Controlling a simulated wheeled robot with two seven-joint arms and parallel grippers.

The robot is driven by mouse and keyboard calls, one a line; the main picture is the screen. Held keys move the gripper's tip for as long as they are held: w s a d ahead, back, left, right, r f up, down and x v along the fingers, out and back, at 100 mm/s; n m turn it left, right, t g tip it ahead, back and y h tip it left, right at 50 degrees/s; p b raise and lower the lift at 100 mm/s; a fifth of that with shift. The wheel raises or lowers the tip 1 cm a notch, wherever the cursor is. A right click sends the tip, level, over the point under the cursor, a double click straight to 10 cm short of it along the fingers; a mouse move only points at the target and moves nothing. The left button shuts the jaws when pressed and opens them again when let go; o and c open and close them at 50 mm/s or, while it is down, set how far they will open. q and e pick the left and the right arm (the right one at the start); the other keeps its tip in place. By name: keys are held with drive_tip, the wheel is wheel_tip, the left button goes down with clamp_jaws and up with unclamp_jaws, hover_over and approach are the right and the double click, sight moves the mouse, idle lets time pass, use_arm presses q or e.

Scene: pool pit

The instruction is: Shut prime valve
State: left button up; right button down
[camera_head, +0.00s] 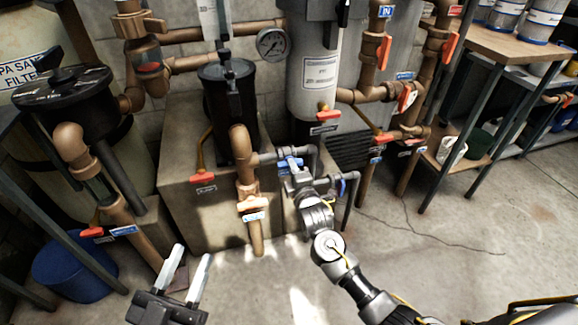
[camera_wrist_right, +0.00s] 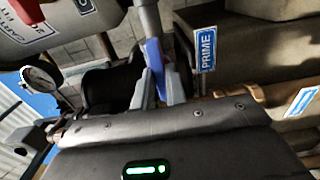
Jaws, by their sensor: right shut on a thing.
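The prime valve's blue handle (camera_wrist_right: 154,52) shows in the right wrist view beside a grey pipe, with a blue PRIME tag (camera_wrist_right: 207,48) to its right. My right gripper (camera_wrist_right: 159,84) has its two fingers on either side of the handle and is shut on it. In the head view, this right gripper (camera_head: 292,172) is at the grey pipework in front of the concrete block, with a blue handle (camera_head: 288,163) at its tips. The gripper partly hides the valve. My left gripper (camera_head: 187,264) is open and empty, low over the floor.
Another blue handle (camera_head: 341,187) is just right of the right gripper. A copper pipe (camera_head: 247,190) stands to its left. Red handles (camera_head: 203,178) hang around, and a pressure gauge (camera_head: 271,44) is above. A blue bucket (camera_head: 75,268) stands at far left. Floor at right is clear.

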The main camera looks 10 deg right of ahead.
drive_tip(key=m+p, duration=0.4)
drive_tip(key=m, duration=1.4)
drive_tip(key=shift+m+p, duration=0.3)
drive_tip(key=shift+p, duration=0.1)
drive_tip(key=c, duration=1.3)
unclamp_jaws()
